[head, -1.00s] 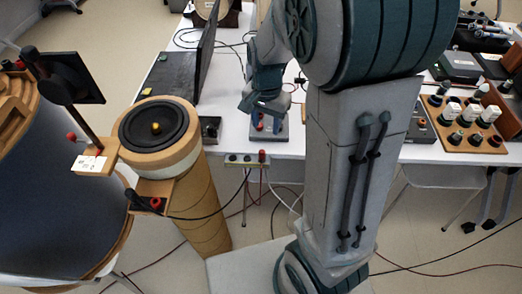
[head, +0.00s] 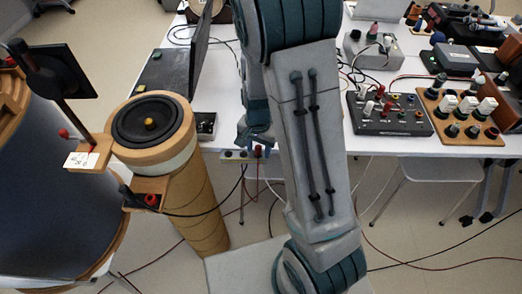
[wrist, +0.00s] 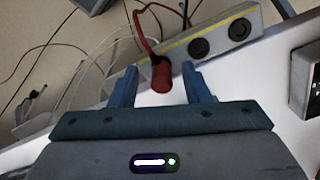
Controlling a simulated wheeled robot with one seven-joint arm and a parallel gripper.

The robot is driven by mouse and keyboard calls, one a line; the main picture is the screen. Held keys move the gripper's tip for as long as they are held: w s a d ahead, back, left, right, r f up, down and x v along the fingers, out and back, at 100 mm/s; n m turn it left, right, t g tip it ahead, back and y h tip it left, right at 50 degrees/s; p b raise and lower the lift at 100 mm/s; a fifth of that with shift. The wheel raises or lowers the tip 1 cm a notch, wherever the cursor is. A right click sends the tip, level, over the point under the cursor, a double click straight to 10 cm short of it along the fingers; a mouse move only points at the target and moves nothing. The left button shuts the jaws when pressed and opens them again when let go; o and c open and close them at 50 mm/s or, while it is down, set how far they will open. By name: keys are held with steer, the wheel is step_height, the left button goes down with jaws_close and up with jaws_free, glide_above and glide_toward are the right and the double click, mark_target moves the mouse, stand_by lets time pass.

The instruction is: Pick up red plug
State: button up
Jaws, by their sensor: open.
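The red plug (wrist: 161,76) shows in the wrist view, standing at the near edge of a grey socket strip (wrist: 228,33) with a red cable beside it. My gripper (wrist: 159,69) is open, its two blue fingers on either side of the plug with visible gaps. I cannot tell how far the fingertips are from the plug in depth. In the head view, my gripper (head: 256,141) is at the table's front edge, just above the red plug (head: 258,151) on the strip (head: 236,155). My arm hides part of the table behind it.
The white table (head: 225,100) carries a dark monitor (head: 203,55) and a black control box (head: 388,113). A cardboard column with a round speaker (head: 150,122) stands left of the gripper. Loose cables hang below the table edge.

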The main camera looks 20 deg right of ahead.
steer(key=shift+f, duration=0.15)
jaws_close()
steer(key=shift+w+r, duration=0.1)
steer(key=shift+r, duration=0.45)
steer(key=r, duration=0.2)
steer(key=d+r, duration=0.1)
steer(key=shift+s+r, duration=0.25)
steer(key=shift+r, duration=0.15)
steer(key=s+d+r, duration=0.5)
steer(key=d+r, duration=0.1)
steer(key=d, duration=0.3)
steer(key=shift+s, duration=0.25)
steer(key=shift+r, duration=0.1)
